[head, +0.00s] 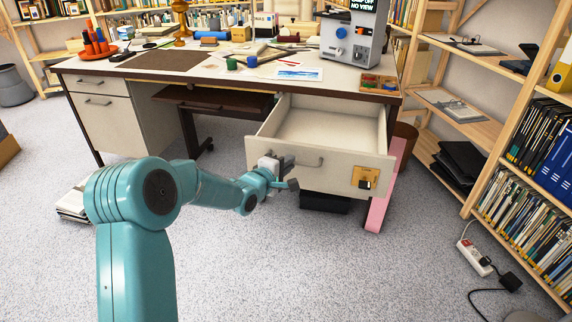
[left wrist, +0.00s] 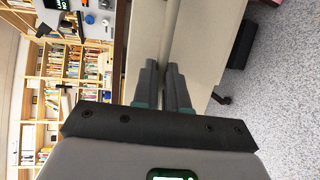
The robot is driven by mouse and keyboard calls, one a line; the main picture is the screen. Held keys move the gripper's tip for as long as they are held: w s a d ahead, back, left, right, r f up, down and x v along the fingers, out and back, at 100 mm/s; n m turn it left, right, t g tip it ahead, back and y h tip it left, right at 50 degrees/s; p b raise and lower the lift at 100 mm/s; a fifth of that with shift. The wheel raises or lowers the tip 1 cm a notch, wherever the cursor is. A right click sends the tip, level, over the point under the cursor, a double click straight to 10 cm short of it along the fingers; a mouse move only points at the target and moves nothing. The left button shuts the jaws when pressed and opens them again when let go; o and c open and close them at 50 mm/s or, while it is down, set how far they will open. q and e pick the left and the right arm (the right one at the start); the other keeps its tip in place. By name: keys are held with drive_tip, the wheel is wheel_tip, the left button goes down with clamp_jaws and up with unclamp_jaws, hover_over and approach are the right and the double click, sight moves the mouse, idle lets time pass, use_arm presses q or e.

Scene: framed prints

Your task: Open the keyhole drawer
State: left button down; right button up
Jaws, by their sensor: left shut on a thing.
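The keyhole drawer (head: 340,143) sits at the right of the desk and is pulled well out, its pale interior showing empty. Its front bears a brass plate (head: 359,177) with a dark keyhole mark, right of a grey bar handle (head: 310,162). My left gripper (head: 282,166) is at the left part of that handle and shut on it. In the left wrist view my left gripper (left wrist: 165,80) has its two dark fingers close together against the pale drawer front; the exact contact is hard to see. My right gripper is not in view.
The desk (head: 240,70) carries papers, tools and a grey machine (head: 350,40). Wooden shelves (head: 500,150) with books stand at the right. A power strip (head: 474,257) lies on the floor. A pink strip (head: 385,190) hangs beside the drawer. The carpet in front is clear.

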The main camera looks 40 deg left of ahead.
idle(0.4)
use_arm(q)
drive_tip(key=c, duration=1.2)
unclamp_jaws()
drive_tip(key=shift+o, duration=0.2)
drive_tip(key=p+v, duration=0.3)
drive_tip(key=v, duration=1.3)
drive_tip(key=shift+s, duration=0.15)
drive_tip(key=shift+a+r, duration=0.1)
